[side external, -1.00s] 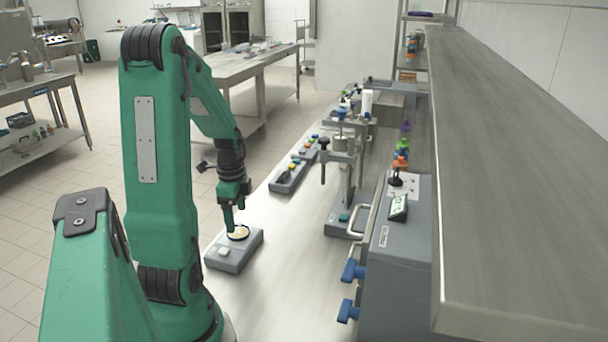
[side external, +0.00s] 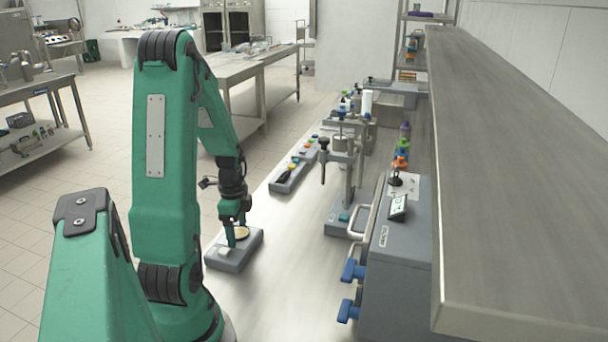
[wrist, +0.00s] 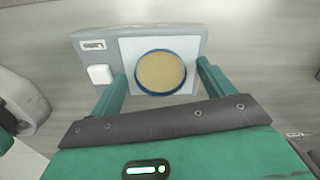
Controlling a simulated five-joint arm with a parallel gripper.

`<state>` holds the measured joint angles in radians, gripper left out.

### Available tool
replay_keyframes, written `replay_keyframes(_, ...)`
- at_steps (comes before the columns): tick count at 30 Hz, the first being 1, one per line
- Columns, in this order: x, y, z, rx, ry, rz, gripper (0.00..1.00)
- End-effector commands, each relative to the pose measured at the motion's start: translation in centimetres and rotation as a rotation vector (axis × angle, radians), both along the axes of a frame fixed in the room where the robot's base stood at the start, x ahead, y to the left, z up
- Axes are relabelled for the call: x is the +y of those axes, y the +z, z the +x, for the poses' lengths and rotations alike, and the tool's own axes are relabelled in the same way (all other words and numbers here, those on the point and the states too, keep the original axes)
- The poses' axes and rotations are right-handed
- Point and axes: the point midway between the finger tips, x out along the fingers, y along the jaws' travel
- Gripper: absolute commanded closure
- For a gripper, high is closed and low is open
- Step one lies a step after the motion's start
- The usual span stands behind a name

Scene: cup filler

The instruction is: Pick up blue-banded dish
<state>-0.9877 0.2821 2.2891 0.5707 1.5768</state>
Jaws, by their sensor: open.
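The blue-banded dish (wrist: 160,72) is round, with tan contents and a blue rim. It sits on the white square pad of a grey device (wrist: 100,55) in the wrist view. In the side external view the dish (side external: 242,234) is partly hidden by my gripper (side external: 232,240). The grey device (side external: 232,259) also shows there, at the front left of the bench. My gripper (wrist: 162,76) is open and empty, with one green finger on each side of the dish. Small gaps show between the fingers and the rim.
A white square button (wrist: 100,74) is left of the dish on the device. A stand with a clamp (side external: 345,180) and a grey cabinet with blue handles (side external: 385,260) are to the right. A tray (side external: 294,172) lies farther back. The bench (side external: 285,255) between them is clear.

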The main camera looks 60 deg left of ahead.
Motion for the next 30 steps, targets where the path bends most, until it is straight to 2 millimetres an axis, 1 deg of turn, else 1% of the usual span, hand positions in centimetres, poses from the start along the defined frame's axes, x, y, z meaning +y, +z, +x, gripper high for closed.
replay_keyframes(2,0.0,0.0,0.0,0.000,0.000,0.000,0.19)
replay_keyframes(3,0.0,0.0,0.0,0.000,0.000,0.000,0.27)
replay_keyframes(5,0.0,0.0,0.0,0.000,0.000,0.000,0.39)
replay_keyframes(9,0.0,0.0,0.0,0.000,0.000,0.000,0.66)
replay_keyframes(10,0.0,0.0,0.0,0.000,0.000,0.000,0.67)
replay_keyframes(11,0.0,0.0,0.0,0.000,0.000,0.000,0.71)
replay_keyframes(22,0.0,0.3,0.0,-0.001,0.000,0.001,0.71)
replay_keyframes(26,0.1,1.0,0.0,-0.002,0.000,0.002,0.71)
replay_keyframes(30,0.1,2.2,0.1,-0.003,0.000,0.004,0.71)
